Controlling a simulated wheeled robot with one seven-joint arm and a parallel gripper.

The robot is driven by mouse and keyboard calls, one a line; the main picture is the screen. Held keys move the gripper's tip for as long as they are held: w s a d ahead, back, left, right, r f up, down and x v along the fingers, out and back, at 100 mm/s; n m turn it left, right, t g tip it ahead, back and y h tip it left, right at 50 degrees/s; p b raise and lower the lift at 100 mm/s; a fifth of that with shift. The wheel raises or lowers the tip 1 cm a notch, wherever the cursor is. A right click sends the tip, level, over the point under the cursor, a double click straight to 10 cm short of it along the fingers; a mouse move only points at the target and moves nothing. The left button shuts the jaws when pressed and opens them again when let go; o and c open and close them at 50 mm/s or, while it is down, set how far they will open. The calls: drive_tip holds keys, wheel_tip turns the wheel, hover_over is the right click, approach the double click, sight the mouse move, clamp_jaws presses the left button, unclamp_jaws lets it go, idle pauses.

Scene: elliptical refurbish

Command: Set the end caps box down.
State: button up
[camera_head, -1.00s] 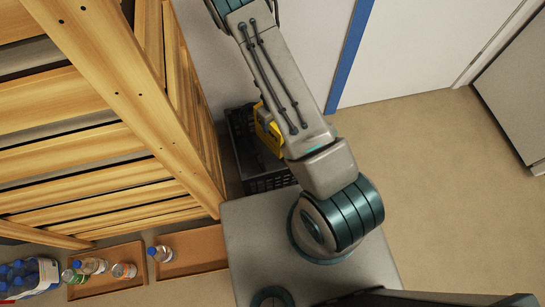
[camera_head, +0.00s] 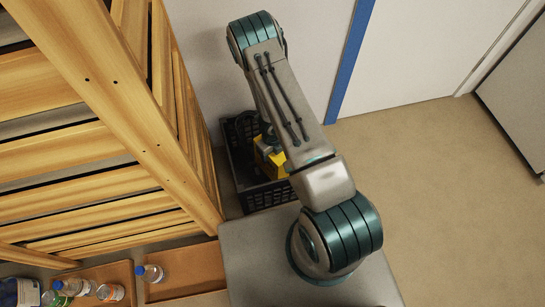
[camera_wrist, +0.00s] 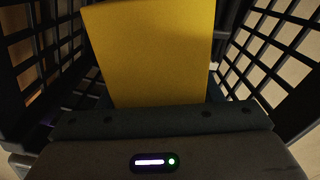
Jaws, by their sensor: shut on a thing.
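The end caps box is yellow (camera_head: 268,158) and shows partly behind my arm in the head view, within the outline of a black slatted crate (camera_head: 262,197). In the wrist view the yellow box (camera_wrist: 152,55) fills the upper middle, with the crate's grid walls (camera_wrist: 285,45) on both sides. My gripper (camera_wrist: 160,112) is shut on the box, and its palm edge lies just below the box in the wrist view. My fingertips are hidden. I cannot tell whether the box touches the crate floor.
A wooden slatted shelf (camera_head: 140,110) stands close to the left of the crate. Orange-brown trays (camera_head: 190,265) with several bottles lie at lower left. A white wall with a blue stripe (camera_head: 350,60) is behind. The floor at right (camera_head: 450,200) is clear.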

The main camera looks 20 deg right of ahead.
drive_tip(key=shift+f, duration=1)
